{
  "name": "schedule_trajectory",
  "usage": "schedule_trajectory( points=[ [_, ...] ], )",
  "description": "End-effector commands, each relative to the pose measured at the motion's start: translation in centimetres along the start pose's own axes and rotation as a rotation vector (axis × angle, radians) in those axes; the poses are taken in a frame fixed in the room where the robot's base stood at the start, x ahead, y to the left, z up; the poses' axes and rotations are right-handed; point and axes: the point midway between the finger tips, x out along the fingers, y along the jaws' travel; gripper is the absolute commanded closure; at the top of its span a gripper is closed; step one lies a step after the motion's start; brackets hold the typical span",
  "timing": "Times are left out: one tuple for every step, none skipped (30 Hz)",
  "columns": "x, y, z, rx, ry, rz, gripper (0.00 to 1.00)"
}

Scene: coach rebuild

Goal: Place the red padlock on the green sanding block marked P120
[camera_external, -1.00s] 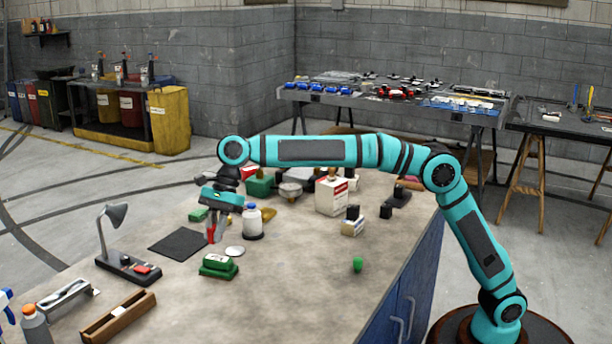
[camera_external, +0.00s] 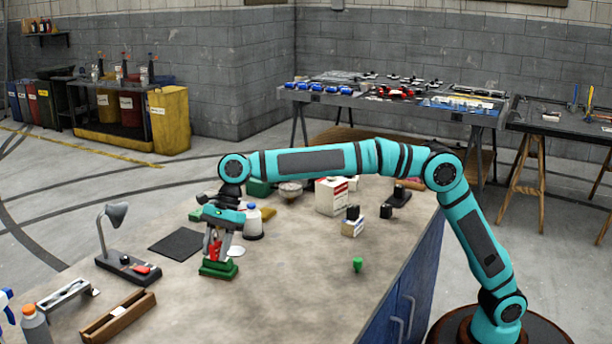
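The red padlock (camera_external: 215,252) sits upright on top of the green sanding block (camera_external: 218,269), at the front left of the bench. The block has a white strip on its side, but its P120 mark is too small to read. My gripper (camera_external: 217,253) points down over the block, with its fingers spread on either side of the padlock. The fingers look open, and the padlock appears to rest on the block. The fingers hide part of the padlock.
A wooden tray (camera_external: 118,317) lies in front. The bench right of the block is mostly clear.

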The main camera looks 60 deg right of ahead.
Motion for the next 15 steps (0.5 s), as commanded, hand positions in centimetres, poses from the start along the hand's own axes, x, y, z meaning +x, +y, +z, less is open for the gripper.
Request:
schedule_trajectory(
  points=[
    [0.0, 0.0, 0.0, 0.0, 0.0, 0.0, 0.6],
    [0.0, 0.0, 0.0, 0.0, 0.0, 0.0, 0.6],
    [0.0, 0.0, 0.0, 0.0, 0.0, 0.0, 0.6],
    [0.0, 0.0, 0.0, 0.0, 0.0, 0.0, 0.6],
    [0.0, 0.0, 0.0, 0.0, 0.0, 0.0, 0.6],
    [0.0, 0.0, 0.0, 0.0, 0.0, 0.0, 0.6],
    [0.0, 0.0, 0.0, 0.0, 0.0, 0.0, 0.6],
    [-0.1, 0.0, 0.1, 0.0, 0.0, 0.0, 0.6],
    [-0.2, 0.0, 0.1, 0.0, 0.0, 0.0, 0.6],
    [-0.4, 0.0, 0.1, 0.0, 0.0, -0.001, 0.6],
    [-0.6, 0.0, 0.1, 0.0, 0.0, -0.001, 0.6],
    [-1.0, -0.1, 0.1, 0.0, -0.001, -0.002, 0.6],
    [-1.4, -0.1, 0.1, 0.0, -0.001, -0.002, 0.6],
    [-1.8, -0.1, 0.1, 0.0, -0.002, -0.003, 0.6],
    [-2.5, -0.1, 0.1, -0.001, -0.002, -0.003, 0.6]
  ],
)
